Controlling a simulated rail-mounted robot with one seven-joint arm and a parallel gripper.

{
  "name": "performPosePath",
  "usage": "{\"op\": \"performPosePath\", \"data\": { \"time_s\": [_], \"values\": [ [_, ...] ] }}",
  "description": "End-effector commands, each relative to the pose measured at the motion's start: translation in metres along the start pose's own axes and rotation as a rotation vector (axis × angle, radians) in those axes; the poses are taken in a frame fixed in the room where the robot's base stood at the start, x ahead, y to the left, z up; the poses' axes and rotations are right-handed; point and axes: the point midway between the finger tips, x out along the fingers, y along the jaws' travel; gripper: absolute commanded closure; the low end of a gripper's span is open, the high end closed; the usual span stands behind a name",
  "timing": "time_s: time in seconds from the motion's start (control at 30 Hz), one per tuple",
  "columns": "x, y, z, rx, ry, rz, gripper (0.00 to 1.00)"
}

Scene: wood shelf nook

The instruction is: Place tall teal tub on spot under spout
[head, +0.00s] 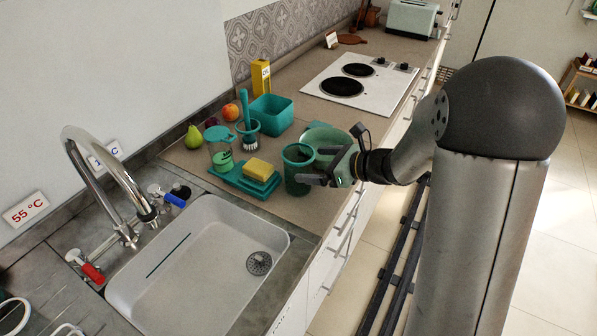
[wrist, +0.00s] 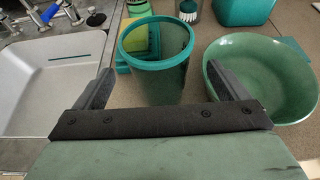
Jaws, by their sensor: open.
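The tall teal tub (head: 296,177) stands upright on the brown counter, right of the sink; it looks empty. My gripper (head: 317,166) is open at its right side. In the wrist view the tub (wrist: 156,75) appears between the two spread fingers of my gripper (wrist: 163,82), with a visible gap on each side; its lower part is hidden by my gripper. The curved metal spout (head: 143,208) hangs over the left rim of the white sink basin (head: 190,275). The basin floor below it is bare apart from a drain (head: 259,263).
A green bowl (wrist: 262,85) stands close right of the tub. A teal tray with a yellow sponge (head: 259,169), a lidded jar (head: 220,150), a brush in a cup (head: 247,127) and a teal square bin (head: 272,114) stand behind. Red (head: 93,273) and blue (head: 174,200) taps flank the spout.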

Motion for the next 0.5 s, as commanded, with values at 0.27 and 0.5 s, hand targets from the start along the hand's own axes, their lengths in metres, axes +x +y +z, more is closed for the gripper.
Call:
{"op": "performPosePath", "data": {
  "time_s": [0.27,0.5],
  "values": [
    [0.026,0.003,0.006,0.0,0.001,0.004,0.06],
    [0.054,0.002,0.005,-0.001,0.0,0.001,0.06]
  ]
}}
